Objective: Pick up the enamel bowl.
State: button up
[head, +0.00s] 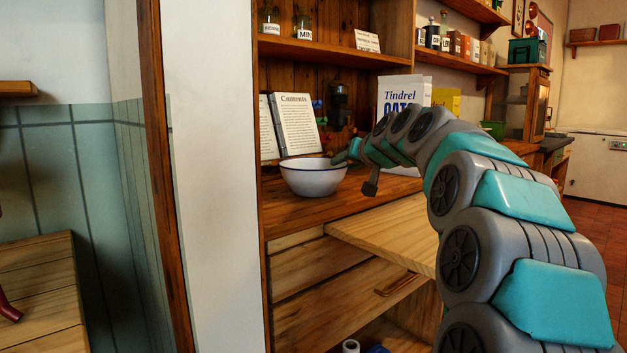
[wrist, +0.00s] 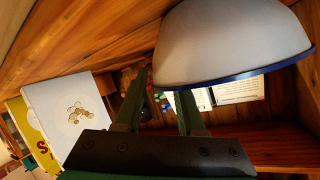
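The enamel bowl (head: 314,181) is white with a dark blue rim and stands upright on the wooden counter of the shelving. In the wrist view the bowl (wrist: 230,45) appears upside down and fills the upper right. My gripper (head: 341,157) is at the bowl's right rim in the head view. In the wrist view my gripper (wrist: 166,85) has its two dark green fingers apart. One finger shows beside the bowl's edge; the other's tip is hidden behind the rim. I cannot tell whether either finger touches the bowl.
An open book (head: 295,125) stands behind the bowl. A white oats box (head: 404,92) and a yellow box (head: 447,101) stand to the right, behind my arm. A shelf (head: 330,52) with jars (head: 303,24) is above. A pale pull-out board (head: 390,236) juts out below the counter.

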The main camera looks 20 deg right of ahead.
jog(key=shift+w+f, duration=0.15)
jog(key=shift+w, duration=0.2)
grip_shut()
dwell(1.2)
